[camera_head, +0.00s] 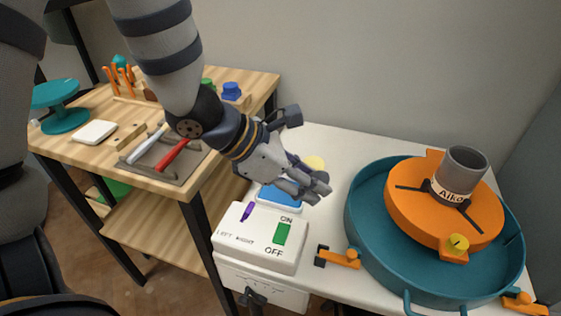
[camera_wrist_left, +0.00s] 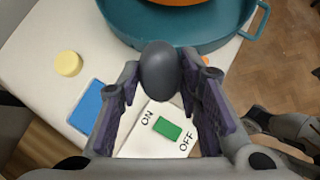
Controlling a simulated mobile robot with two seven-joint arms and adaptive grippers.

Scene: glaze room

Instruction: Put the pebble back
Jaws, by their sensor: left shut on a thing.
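The pebble is a smooth dark grey egg shape (camera_wrist_left: 159,70) in the left wrist view. It sits between the two fingers of my left gripper (camera_head: 303,165), which is shut on it. In the head view the fingers mostly hide the pebble. The gripper is above the white table, over the blue pad (camera_head: 281,196) and just behind the white switch box (camera_head: 232,252). A dark part at the bottom edge of the head view, in front of the box, may be my right gripper; its jaws cannot be made out.
A teal basin (camera_head: 362,235) stands on the right, holding an orange disc (camera_head: 405,190) with a grey cylinder (camera_head: 466,168). A yellow round piece (camera_head: 315,163) lies behind my gripper. Left is a wooden table (camera_head: 62,150) with a tool tray (camera_head: 185,172) and teal stand (camera_head: 62,118).

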